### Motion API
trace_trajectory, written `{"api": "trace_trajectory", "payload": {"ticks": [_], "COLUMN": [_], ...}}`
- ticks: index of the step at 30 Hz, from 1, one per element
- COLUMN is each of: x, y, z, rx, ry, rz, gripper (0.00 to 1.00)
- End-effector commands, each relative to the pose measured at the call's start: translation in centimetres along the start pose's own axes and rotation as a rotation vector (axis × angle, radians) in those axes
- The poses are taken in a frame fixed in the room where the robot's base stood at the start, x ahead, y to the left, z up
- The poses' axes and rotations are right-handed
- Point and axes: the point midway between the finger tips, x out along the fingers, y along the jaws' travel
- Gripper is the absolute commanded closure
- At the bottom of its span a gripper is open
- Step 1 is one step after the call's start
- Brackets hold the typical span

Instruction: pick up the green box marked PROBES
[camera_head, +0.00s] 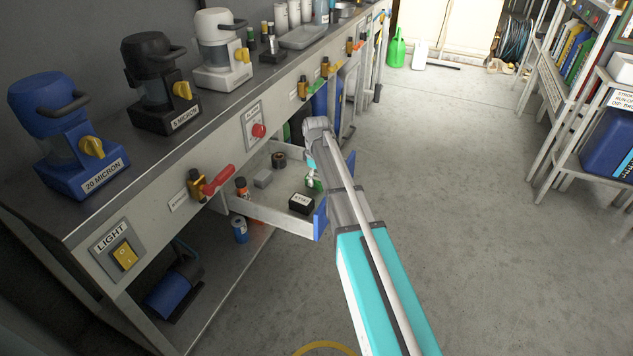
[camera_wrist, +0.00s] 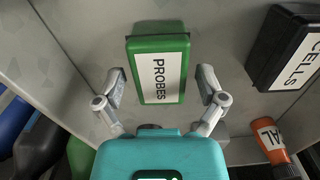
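The green box marked PROBES (camera_wrist: 158,68) lies label up in the wrist view, in the open drawer (camera_head: 270,214). In the head view only a bit of green (camera_head: 312,182) shows beside my arm. My gripper (camera_wrist: 159,78) is open, with one finger on each side of the box in the wrist view. Gaps show between both fingers and the box, and nothing is held. How far the fingertips are above the drawer floor is hard to tell. In the head view my arm hides most of the gripper.
A black box marked CELLS (camera_wrist: 288,48) lies close by; it also shows in the head view (camera_head: 301,204). The blue drawer front (camera_head: 320,220) stands near my arm.

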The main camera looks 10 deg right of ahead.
Motion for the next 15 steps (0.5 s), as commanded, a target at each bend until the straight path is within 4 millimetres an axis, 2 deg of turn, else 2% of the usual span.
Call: {"api": "trace_trajectory", "payload": {"ticks": [1, 10, 15], "x": [0.0, 0.01, 0.01], "y": [0.0, -0.01, -0.01], "z": [0.0, 0.0, 0.0], "rx": [0.0, 0.0, 0.0], "ry": [0.0, 0.0, 0.0], "rz": [0.0, 0.0, 0.0], "gripper": [0.32, 0.86, 0.87]}}
